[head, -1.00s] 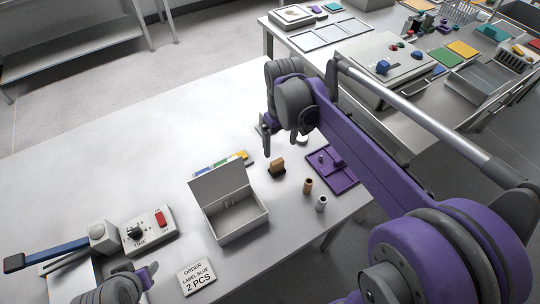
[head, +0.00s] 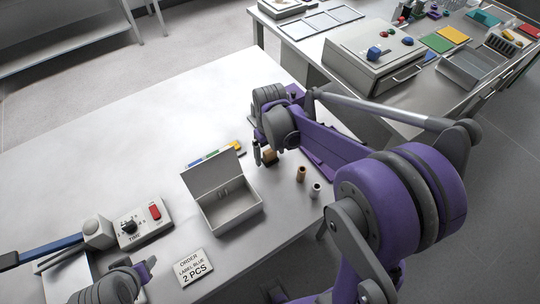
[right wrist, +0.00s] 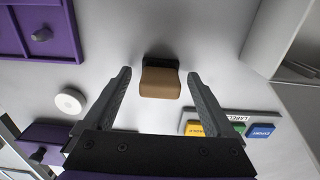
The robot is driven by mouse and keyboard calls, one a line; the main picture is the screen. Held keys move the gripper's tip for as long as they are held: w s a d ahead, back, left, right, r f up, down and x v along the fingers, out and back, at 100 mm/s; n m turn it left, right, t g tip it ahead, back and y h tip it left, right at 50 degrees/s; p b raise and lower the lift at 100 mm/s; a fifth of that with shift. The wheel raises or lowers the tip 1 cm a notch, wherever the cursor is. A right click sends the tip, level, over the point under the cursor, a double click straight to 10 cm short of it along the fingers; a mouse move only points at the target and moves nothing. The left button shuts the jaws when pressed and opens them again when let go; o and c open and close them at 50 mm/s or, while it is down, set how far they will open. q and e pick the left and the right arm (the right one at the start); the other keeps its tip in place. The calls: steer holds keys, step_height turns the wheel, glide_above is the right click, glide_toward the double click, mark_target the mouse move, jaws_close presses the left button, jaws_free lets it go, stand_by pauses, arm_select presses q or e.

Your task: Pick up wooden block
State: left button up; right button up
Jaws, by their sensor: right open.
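The wooden block (head: 270,156) stands upright on the white table, right of the open grey box, with a dark piece at its base. In the right wrist view the tan block (right wrist: 160,84) sits between the fingertips of my right gripper (right wrist: 158,75), with clear gaps on both sides. My right gripper (head: 262,153) is open and empty, low over the table at the block; the arm partly hides this spot in the head view. My left gripper (head: 146,270) shows only in part at the bottom left, and its jaws are unclear.
The open grey box (head: 230,207) stands left of the block. A brown cylinder (head: 301,174) and a white one (head: 316,189) stand to the right. The table's far left is clear.

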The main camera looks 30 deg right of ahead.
mark_target(270, 150)
jaws_close()
step_height(270, 150, up, 10)
steer(key=shift+r+p, duration=0.1)
steer(key=shift+p, duration=0.2)
stand_by(0.6)
